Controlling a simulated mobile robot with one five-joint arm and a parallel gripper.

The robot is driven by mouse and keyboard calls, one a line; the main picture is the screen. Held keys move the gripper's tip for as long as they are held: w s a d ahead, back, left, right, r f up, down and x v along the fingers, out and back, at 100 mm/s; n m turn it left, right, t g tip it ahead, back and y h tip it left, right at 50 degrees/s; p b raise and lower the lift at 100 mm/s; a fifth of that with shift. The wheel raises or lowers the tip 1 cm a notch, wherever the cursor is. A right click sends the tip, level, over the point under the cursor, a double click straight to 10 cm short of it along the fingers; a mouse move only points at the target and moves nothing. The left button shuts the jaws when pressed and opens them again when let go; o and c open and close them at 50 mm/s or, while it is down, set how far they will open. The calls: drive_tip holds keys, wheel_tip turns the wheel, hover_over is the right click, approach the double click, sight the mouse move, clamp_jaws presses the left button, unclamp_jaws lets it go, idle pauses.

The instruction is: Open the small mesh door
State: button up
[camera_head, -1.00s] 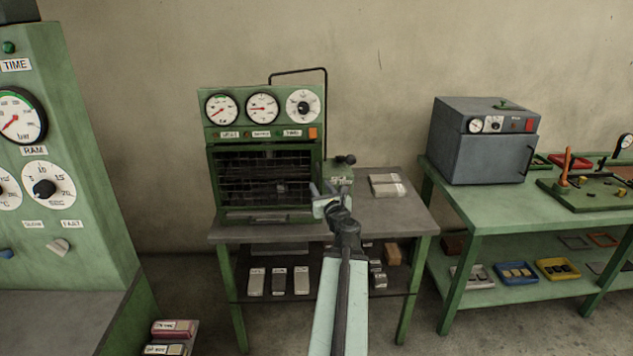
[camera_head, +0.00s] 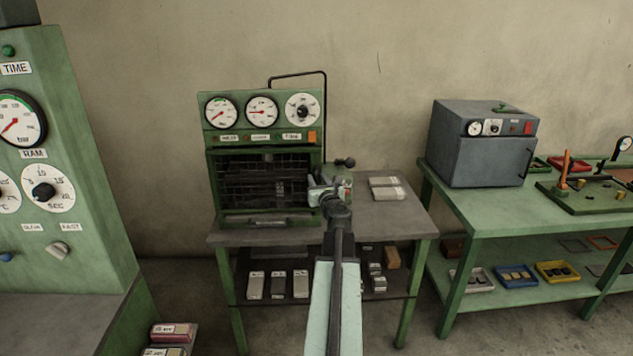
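The small mesh door (camera_head: 262,180) is a dark grid set in the front of the green machine with three dials (camera_head: 262,112). The door looks closed across the dark opening. A bar-like handle (camera_head: 258,221) shows along its lower edge. My gripper (camera_head: 317,184) is at the right edge of the door, in front of the machine's lower right corner. Its fingers point up and left and look parted, with nothing seen between them. Whether a finger touches the door or its frame cannot be told.
The machine stands on a grey-topped table (camera_head: 380,222). A small green unit with a dark knob (camera_head: 345,162) sits right of the machine, close behind my gripper. Pale blocks (camera_head: 386,188) lie further right. A grey oven (camera_head: 484,145) stands on the green bench. A large green press (camera_head: 62,180) fills the left.

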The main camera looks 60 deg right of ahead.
clamp_jaws()
idle(1.1)
